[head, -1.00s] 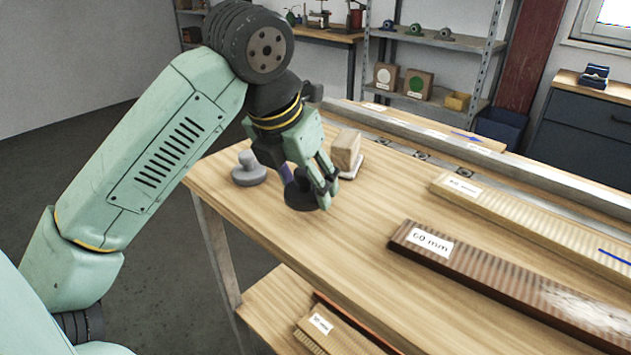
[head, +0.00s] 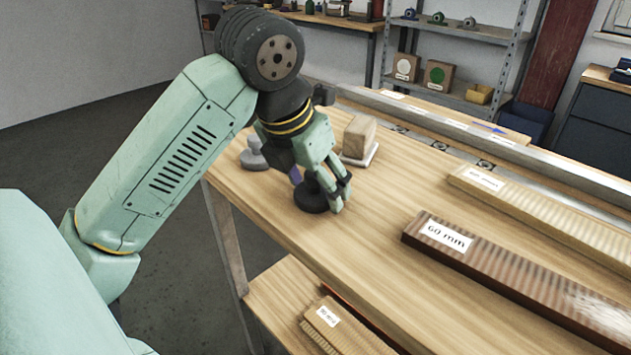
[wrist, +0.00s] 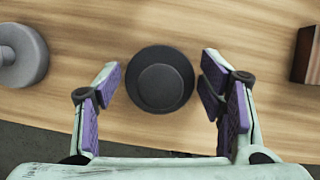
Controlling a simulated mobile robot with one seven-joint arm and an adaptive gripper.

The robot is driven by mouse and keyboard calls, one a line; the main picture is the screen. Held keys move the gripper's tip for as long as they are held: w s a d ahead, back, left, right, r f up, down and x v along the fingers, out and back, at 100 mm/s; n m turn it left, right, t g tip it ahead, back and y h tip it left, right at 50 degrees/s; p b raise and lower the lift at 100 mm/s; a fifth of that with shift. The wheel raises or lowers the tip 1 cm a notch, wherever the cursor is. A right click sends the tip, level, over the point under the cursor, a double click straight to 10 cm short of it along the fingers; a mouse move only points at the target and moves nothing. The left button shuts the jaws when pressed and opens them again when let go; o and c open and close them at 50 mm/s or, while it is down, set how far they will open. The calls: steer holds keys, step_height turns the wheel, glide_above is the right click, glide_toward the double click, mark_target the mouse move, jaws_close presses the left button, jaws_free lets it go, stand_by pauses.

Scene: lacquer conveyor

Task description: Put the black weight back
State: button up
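The black weight (head: 311,198) is round with a narrower knob on top. It stands upright and appears to rest on the wooden bench top near its front left edge. My gripper (head: 324,190) is over it with the fingers pointing down. In the wrist view the black weight (wrist: 161,80) is between the spread purple-padded fingers of my gripper (wrist: 160,88), with a gap on both sides. A similar grey weight (head: 254,155) stands behind my gripper, partly hidden; it also shows at the left in the wrist view (wrist: 22,55).
A wooden block (head: 360,135) on a pale pad is just behind my gripper. A brown brush labelled 60 mm (head: 490,262) and a paler brush (head: 540,207) lie to the right. A metal rail (head: 450,135) runs along the back. Bench top between weight and brushes is clear.

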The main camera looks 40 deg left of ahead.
steer(key=shift+o, duration=1)
steer(key=shift+r, duration=0.2)
steer(key=v, duration=1.2)
